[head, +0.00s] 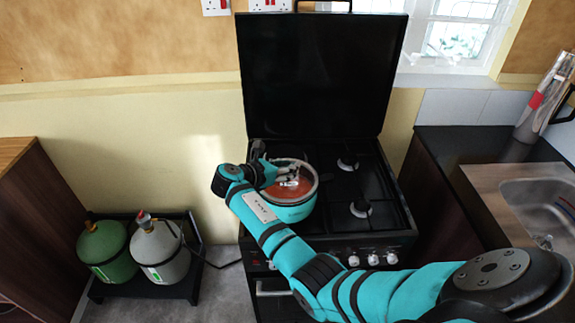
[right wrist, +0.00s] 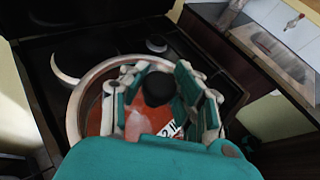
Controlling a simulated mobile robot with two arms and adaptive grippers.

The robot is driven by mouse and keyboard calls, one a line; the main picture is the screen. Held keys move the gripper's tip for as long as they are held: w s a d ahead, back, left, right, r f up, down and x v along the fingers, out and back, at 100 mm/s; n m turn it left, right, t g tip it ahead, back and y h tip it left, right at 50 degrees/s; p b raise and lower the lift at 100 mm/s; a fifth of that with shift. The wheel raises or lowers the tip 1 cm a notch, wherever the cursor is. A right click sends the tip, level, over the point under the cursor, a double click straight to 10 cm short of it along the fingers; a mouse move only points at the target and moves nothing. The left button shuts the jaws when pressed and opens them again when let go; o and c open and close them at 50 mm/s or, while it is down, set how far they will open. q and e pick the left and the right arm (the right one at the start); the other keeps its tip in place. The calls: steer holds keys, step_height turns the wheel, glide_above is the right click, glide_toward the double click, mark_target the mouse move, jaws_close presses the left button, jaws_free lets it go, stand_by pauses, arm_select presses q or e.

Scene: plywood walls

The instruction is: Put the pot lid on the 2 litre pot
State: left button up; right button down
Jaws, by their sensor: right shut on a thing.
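The teal 2 litre pot (head: 291,212) stands on the left front part of the black hob. Its round pale rim surrounds a red-orange surface (right wrist: 108,112), which bears a partly hidden white label. My right gripper (head: 287,176) is over the pot's opening. In the right wrist view my right gripper (right wrist: 165,95) is shut on the black knob of the pot lid (right wrist: 158,88), with its fingers on both sides. The fingers hide part of the lid, and I cannot tell whether its edge touches the pot. My left gripper is not in view.
The black stove (head: 375,180) has its cover (head: 320,75) raised behind. A sink (head: 535,200) and a metal flask (head: 545,100) are at right. Green (head: 103,247) and grey (head: 160,252) gas bottles stand in a tray at left. The right burners are bare.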

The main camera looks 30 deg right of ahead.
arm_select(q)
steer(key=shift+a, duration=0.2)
arm_select(e)
steer(key=shift+f, duration=0.55)
stand_by(0.5)
steer(key=c, duration=0.9)
jaws_free()
steer(key=shift+c, duration=0.2)
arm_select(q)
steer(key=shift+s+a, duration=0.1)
